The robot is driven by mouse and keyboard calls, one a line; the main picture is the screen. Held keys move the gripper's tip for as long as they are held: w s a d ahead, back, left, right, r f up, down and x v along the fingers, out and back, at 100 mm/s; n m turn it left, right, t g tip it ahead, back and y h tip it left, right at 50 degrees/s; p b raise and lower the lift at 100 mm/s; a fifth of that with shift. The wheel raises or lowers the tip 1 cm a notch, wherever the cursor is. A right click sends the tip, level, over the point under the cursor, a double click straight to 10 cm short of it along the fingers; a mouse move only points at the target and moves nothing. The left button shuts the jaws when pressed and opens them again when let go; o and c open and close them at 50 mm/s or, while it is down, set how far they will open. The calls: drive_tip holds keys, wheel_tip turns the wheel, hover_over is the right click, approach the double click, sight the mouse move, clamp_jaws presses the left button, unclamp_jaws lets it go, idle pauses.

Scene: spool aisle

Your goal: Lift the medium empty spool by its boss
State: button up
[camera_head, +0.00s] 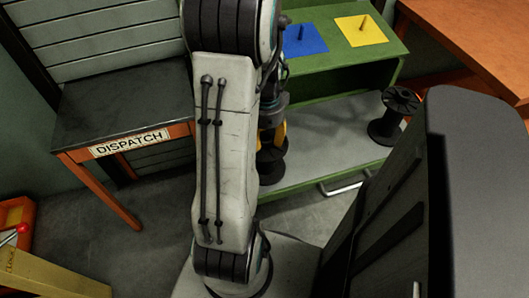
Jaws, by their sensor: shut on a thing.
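A black empty spool (271,171) is directly below my gripper (272,136), behind my arm in the head view. My gripper points down, with yellow finger parts showing beside my arm. It is shut on the top of this spool, at its boss as far as I can see. My arm hides the spool's left part and most of the grip. I cannot tell whether the spool touches the grey lower shelf (325,155). A second black spool (393,118) stands upright at the right end of that shelf, apart from my gripper.
The green rack's upper level holds a blue square (305,40) and a yellow square (362,31), each with a peg. A dark table with a DISPATCH sign (130,143) stands left. An orange table (475,40) is at upper right.

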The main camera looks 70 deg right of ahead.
drive_tip(key=c, duration=0.5)
drive_tip(key=shift+r, duration=0.1)
